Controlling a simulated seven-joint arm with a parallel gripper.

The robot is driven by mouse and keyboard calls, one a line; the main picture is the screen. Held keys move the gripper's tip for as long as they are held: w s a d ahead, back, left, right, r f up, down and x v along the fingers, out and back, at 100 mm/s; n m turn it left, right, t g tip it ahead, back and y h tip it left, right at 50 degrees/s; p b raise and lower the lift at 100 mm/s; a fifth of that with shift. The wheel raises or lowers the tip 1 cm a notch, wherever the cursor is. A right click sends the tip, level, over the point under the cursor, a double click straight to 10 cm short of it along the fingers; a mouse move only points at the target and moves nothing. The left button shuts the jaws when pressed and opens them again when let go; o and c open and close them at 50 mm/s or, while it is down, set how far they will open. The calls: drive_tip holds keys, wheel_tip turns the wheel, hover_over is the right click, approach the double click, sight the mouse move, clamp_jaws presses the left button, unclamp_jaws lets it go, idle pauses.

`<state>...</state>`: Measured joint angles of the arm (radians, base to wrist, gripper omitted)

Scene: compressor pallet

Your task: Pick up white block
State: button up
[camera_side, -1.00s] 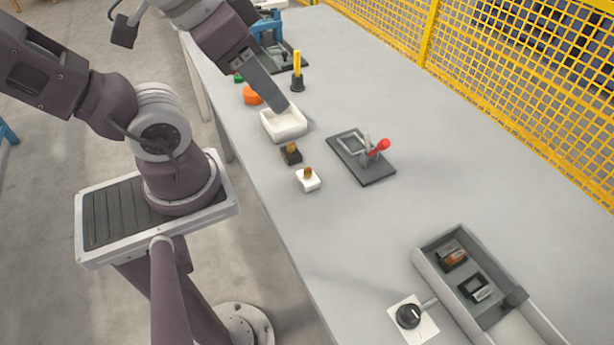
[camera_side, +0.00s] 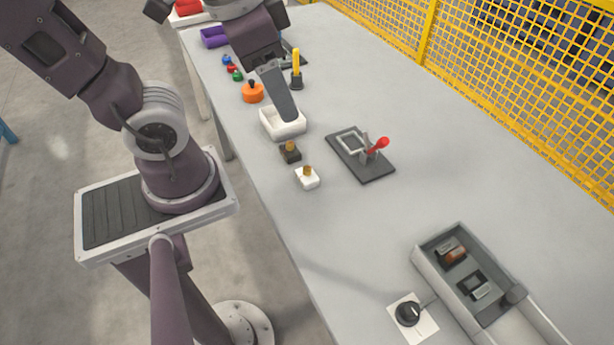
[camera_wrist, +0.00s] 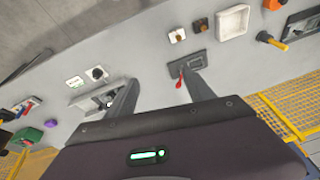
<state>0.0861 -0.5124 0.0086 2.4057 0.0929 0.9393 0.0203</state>
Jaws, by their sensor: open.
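The white block (camera_side: 307,179), with a brass-coloured knob on top, stands on the grey table near its left edge in the side view. It also shows near the top of the wrist view (camera_wrist: 177,37). My gripper (camera_side: 291,117) hangs above the table by the white tray, beyond the white block and apart from it. In the wrist view my gripper (camera_wrist: 165,84) has its two fingers spread wide with nothing between them. The white block lies beyond the fingertips there.
A dark block (camera_side: 290,153) with a similar knob stands close to the white one. Around are a white tray (camera_side: 270,127), an orange knobbed piece (camera_side: 252,93), a dark plate (camera_side: 372,170) with a red-tipped lever and a grey bin (camera_side: 421,266). Yellow mesh fencing (camera_side: 500,80) borders the table.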

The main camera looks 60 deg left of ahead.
drive_tip(key=w+f+m+g+y, duration=0.4)
drive_tip(key=w+f+m+g, duration=0.15)
drive_tip(key=f, duration=0.35)
drive_tip(key=m+y, duration=0.5)
drive_tip(key=m, duration=0.1)
approach(309, 178)
wheel_tip(309, 178, up, 5)
drive_tip(key=s+d, duration=0.1)
drive_tip(key=f+m+y, duration=0.1)
drive_tip(key=f, duration=0.1)
drive_tip(key=a+f+m+t+y, duration=0.1)
drive_tip(key=f+m, duration=0.1)
drive_tip(key=f, duration=0.1)
drive_tip(key=f+m+t+y, duration=0.1)
drive_tip(key=f+m+y, duration=0.1)
drive_tip(key=f, duration=0.1)
drive_tip(key=shift+s+a+f, duration=0.15)
drive_tip(key=x, duration=0.6)
drive_tip(key=shift+a+f, duration=0.3)
clamp_jaws()
